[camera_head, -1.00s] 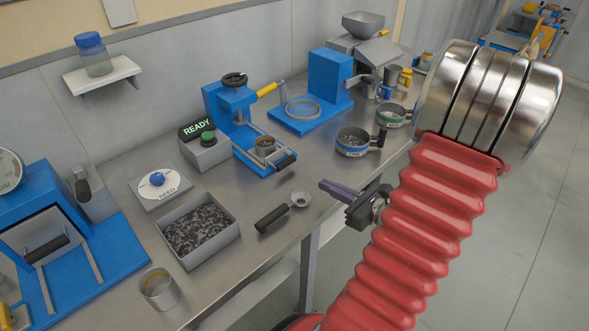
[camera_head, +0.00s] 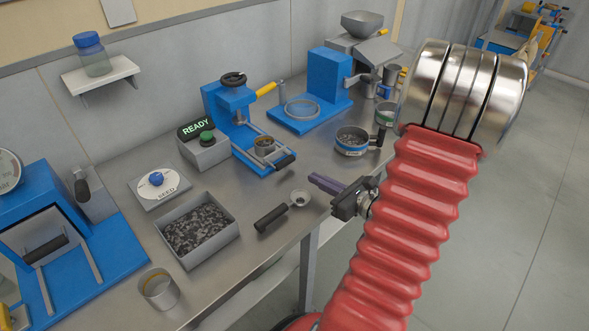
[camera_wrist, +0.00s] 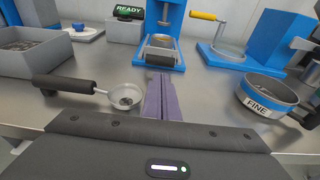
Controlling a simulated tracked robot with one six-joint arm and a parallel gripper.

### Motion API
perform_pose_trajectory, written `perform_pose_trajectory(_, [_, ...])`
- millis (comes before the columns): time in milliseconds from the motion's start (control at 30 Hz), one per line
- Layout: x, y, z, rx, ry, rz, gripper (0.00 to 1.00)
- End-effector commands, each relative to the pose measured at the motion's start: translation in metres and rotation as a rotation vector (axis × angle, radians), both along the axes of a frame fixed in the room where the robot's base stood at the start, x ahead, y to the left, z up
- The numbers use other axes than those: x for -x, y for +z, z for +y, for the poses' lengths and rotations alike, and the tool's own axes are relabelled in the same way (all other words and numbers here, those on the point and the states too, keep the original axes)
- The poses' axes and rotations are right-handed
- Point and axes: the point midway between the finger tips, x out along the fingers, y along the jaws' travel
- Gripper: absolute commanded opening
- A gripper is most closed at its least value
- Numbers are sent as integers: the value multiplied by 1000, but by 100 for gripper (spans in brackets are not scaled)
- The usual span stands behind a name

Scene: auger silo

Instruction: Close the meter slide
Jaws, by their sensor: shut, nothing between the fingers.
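The slide also shows in the wrist view (camera_wrist: 161,57). My gripper (camera_head: 325,184) is shut and empty, in front of the stand near the bench's front edge, apart from the handle. Its purple fingers (camera_wrist: 159,98) point towards the slide in the wrist view.
A black-handled scoop (camera_head: 285,210) lies just left of my fingers. A sieve marked FINE (camera_wrist: 269,93) stands to the right. A tray of dark grains (camera_head: 197,228), a READY box (camera_head: 203,147) and a blue-framed device (camera_head: 75,235) stand further left.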

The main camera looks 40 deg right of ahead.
Motion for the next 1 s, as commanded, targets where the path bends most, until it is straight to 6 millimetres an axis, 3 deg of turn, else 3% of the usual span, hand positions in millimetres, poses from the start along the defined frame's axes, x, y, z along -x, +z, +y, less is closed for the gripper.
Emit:
perform_pose_trajectory(700, [-81, -17, 4, -1, 4, 1, 0])
perform_pose_trajectory(1000, [-94, -19, 4, 0, 2, 0, 0])
